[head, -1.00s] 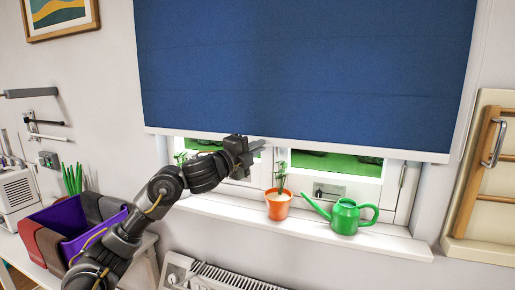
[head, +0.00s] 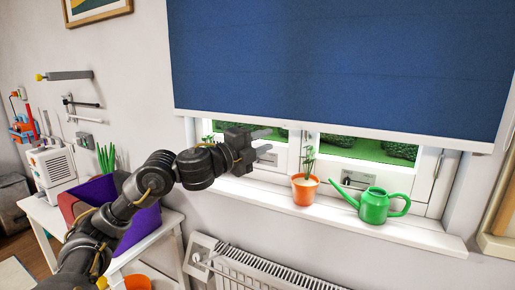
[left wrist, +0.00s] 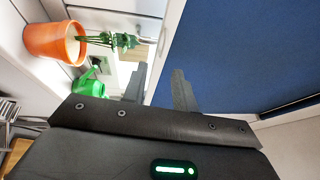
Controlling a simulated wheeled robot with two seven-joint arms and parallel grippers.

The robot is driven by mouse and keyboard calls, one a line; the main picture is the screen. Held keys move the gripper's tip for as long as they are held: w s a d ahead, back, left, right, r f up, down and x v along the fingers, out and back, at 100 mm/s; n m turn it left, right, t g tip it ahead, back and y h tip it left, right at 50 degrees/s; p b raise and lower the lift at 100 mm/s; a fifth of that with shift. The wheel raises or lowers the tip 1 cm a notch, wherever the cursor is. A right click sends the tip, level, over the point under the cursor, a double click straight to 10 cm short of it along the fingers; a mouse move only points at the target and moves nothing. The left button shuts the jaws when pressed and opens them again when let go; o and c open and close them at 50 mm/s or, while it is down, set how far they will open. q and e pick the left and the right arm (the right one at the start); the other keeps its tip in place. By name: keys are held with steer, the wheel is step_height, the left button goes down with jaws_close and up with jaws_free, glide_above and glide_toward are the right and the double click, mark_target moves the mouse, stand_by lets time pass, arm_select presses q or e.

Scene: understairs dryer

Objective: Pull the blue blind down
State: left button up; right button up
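The blue blind (head: 340,65) hangs over the upper window, with a white bottom bar (head: 400,136) along its lower edge. Window panes show below the bar. My left gripper (head: 264,141) is in front of the window, just under the bar in the head view, left of the blind's middle. Its two fingers are apart with nothing held. In the left wrist view the fingers (left wrist: 158,90) are spread too, and the blind (left wrist: 245,50) fills the right side, its pale edge lying between the fingertips in the picture. I cannot tell whether they touch it. My right gripper is not seen.
An orange plant pot (head: 304,189) and a green watering can (head: 375,206) stand on the white sill (head: 330,215) below the blind. A radiator (head: 265,272) is under the sill. A purple box (head: 100,192) sits on a white table at left.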

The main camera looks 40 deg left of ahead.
arm_select(q)
steer(key=shift+v, duration=1.1)
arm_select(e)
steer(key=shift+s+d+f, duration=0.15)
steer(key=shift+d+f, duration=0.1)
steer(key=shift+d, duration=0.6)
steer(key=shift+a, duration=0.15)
